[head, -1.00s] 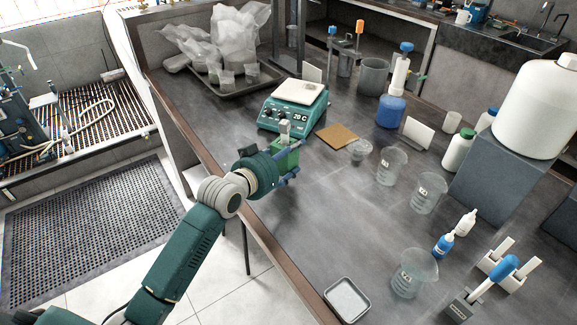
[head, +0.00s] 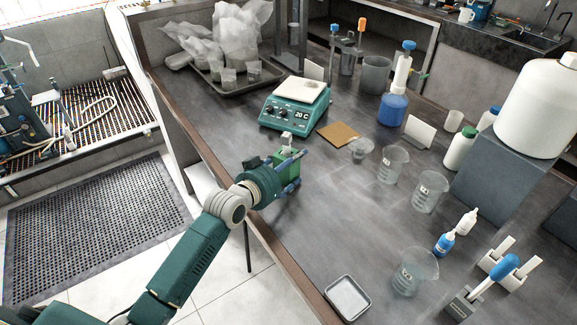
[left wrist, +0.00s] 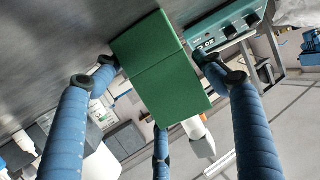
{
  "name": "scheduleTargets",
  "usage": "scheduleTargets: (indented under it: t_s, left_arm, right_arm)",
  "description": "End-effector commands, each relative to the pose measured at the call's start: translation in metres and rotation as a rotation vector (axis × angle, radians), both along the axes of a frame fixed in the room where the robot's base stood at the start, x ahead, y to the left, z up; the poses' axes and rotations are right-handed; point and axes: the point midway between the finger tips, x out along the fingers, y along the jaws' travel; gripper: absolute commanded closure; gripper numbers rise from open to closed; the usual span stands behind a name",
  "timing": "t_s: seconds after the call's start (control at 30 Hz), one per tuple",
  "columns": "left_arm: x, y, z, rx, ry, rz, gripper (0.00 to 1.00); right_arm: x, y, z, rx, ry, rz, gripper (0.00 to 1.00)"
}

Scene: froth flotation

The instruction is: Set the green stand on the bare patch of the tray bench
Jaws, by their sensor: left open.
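The green stand (head: 286,158) is a small green block with a pale grey top piece, near the front edge of the dark bench (head: 225,120). In the left wrist view the stand (left wrist: 160,72) fills the space between my blue fingers, its pale piece protruding beyond it. My left gripper (head: 290,171) is open around the stand, reaching in over the wooden bench edge. I cannot tell whether the fingers touch the stand or whether its underside rests on the bench. My right gripper is not in view.
A teal hotplate (head: 294,108) stands behind the stand, with a brown square pad (head: 338,134) and a small glass dish (head: 361,150) to its right. A dark tray (head: 235,88) with bags is farther back. Beakers (head: 393,165) stand to the right. Bench around the stand's front is clear.

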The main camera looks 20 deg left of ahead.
Motion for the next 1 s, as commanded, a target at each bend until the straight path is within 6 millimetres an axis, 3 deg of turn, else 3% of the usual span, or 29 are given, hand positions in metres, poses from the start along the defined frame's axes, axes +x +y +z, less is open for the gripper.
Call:
scheduleTargets:
  t_s: [0.17, 0.63, 0.8, 1.0]
  left_arm:
    - [-0.012, 0.004, 0.003, 0.001, 0.000, 0.001, 0.29]
    - [-0.096, 0.027, 0.030, 0.001, 0.001, 0.001, 0.29]
    - [-0.109, 0.030, 0.035, 0.000, 0.001, 0.000, 0.29]
    - [-0.111, 0.030, 0.037, 0.000, 0.000, 0.000, 0.29]
  right_arm:
    - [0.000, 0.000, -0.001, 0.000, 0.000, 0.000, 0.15]
    - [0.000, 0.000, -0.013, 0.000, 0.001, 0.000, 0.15]
    - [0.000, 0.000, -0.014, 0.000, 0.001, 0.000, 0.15]
    - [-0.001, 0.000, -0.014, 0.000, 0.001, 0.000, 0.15]
